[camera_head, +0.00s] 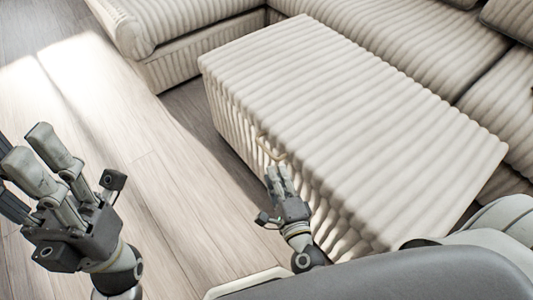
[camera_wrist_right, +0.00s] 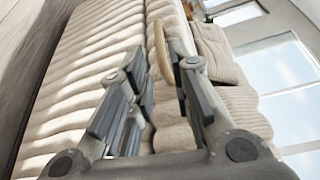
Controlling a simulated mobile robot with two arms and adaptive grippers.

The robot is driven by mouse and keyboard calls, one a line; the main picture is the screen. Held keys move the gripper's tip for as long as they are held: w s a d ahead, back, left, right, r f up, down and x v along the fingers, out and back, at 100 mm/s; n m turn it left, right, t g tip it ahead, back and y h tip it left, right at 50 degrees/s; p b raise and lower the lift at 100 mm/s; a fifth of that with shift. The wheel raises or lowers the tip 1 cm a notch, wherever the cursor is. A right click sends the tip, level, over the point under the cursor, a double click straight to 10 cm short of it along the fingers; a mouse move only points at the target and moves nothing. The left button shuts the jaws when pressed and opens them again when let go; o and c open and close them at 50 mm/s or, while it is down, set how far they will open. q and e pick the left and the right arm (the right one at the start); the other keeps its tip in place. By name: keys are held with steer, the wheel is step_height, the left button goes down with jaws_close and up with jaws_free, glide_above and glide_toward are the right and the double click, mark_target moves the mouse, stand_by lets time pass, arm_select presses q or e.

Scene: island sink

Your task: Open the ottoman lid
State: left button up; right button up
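The ottoman (camera_head: 345,110) is a long cream block with a ribbed cover, and its lid lies flat and closed. A small tan loop handle (camera_head: 268,150) sits on its long side, just below the lid edge. My right gripper (camera_head: 276,171) is just below the handle and points at it. In the right wrist view its fingers (camera_wrist_right: 160,88) are apart, and the handle (camera_wrist_right: 161,48) shows beyond the gap between them. I cannot tell whether they touch it. My left gripper (camera_head: 45,148) is open and empty above the floor at the left.
A cream ribbed sofa (camera_head: 400,35) runs behind the ottoman, with another section (camera_head: 175,35) at the upper left. The light wooden floor (camera_head: 120,130) left of the ottoman is clear. Windows (camera_wrist_right: 275,70) show in the right wrist view.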

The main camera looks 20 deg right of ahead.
mark_target(267, 150)
steer(key=w, duration=0.6)
steer(key=w+b, duration=0.1)
steer(key=w, duration=0.2)
steer(key=shift+w+d+f, duration=0.15)
steer(key=shift+w+f, duration=0.15)
steer(key=shift+f, duration=0.05)
jaws_close()
